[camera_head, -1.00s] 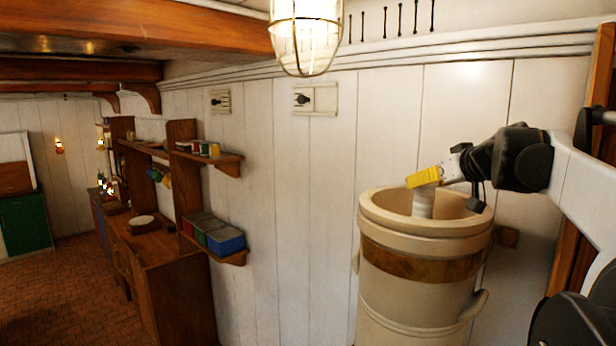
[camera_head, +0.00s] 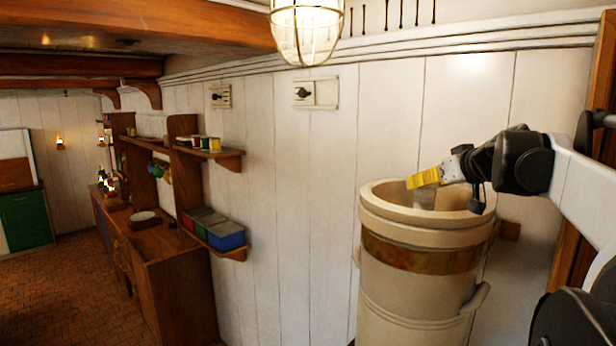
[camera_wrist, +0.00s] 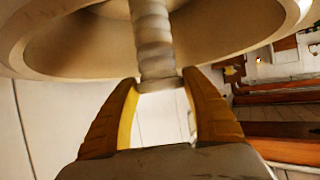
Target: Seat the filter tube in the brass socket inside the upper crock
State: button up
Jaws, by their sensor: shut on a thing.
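The upper crock (camera_head: 420,238) is a cream stoneware vessel with a brown band, standing open-topped at the right of the head view. My gripper (camera_head: 424,178) has yellow fingers and is at the crock's mouth. The filter tube (camera_head: 425,199) is pale and hangs below the fingers into the crock, its lower part hidden by the front rim. In the wrist view, the ribbed tube (camera_wrist: 152,38) has one end between the fingertips of my gripper (camera_wrist: 161,82), and the rest reaches into the crock (camera_wrist: 225,32). The brass socket is hidden, so contact with it cannot be told.
A white panelled wall (camera_head: 295,200) stands close behind the crock. A caged lamp (camera_head: 306,30) hangs above, left of the crock. A wooden dresser (camera_head: 180,280) with shelves and tins stands at the left. The tiled floor (camera_head: 60,300) at far left is clear.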

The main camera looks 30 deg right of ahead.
jog(key=shift+f, duration=0.3)
jog(key=o, duration=1.4)
jog(key=shift+c, duration=0.2)
jog(key=shift+r, duration=0.1)
notch_tip(320, 180, up, 10)
jog(key=shift+f, duration=0.1)
